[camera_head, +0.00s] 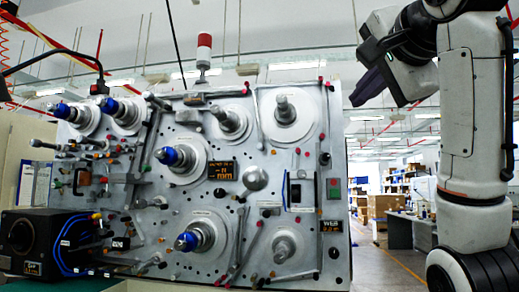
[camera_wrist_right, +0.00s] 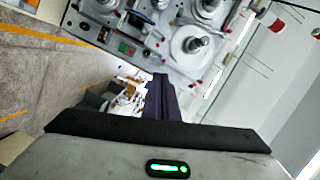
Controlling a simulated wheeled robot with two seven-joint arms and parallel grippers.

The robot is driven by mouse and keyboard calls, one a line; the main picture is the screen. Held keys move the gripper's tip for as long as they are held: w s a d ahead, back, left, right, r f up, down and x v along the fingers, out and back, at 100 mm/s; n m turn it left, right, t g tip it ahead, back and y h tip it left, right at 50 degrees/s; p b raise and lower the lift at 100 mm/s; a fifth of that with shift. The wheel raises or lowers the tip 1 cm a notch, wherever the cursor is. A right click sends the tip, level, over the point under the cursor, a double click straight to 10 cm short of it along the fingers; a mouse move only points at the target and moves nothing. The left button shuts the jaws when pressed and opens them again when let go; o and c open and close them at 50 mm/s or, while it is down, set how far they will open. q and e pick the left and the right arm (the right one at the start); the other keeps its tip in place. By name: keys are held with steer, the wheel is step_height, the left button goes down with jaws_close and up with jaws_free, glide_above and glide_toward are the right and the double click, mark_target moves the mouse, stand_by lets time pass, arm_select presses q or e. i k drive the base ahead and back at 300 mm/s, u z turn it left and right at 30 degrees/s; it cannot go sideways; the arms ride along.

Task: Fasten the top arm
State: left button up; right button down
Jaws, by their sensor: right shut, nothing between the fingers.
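The winding machine's upright grey panel (camera_head: 345,215) carries several spindles and thin silver arms. A short silver arm (camera_head: 205,96) lies near the panel's top edge; I cannot tell for sure which arm is the top arm, or whether any is fastened. The upper right spindle (camera_head: 285,109) is bare metal and also shows in the right wrist view (camera_wrist_right: 193,44). My right gripper (camera_head: 364,92) is raised right of the panel's top corner, apart from it. Its dark fingers (camera_wrist_right: 161,98) are together with nothing between them. My left gripper is out of view.
A black box with blue cables (camera_head: 30,245) stands at the lower left. A red and white signal lamp (camera_head: 204,50) rises above the panel. Shelves and cardboard boxes (camera_head: 380,205) are far behind at the right. Open air lies between my right gripper and the panel.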

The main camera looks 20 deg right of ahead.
mark_target(260, 145)
steer(key=i, duration=1.1)
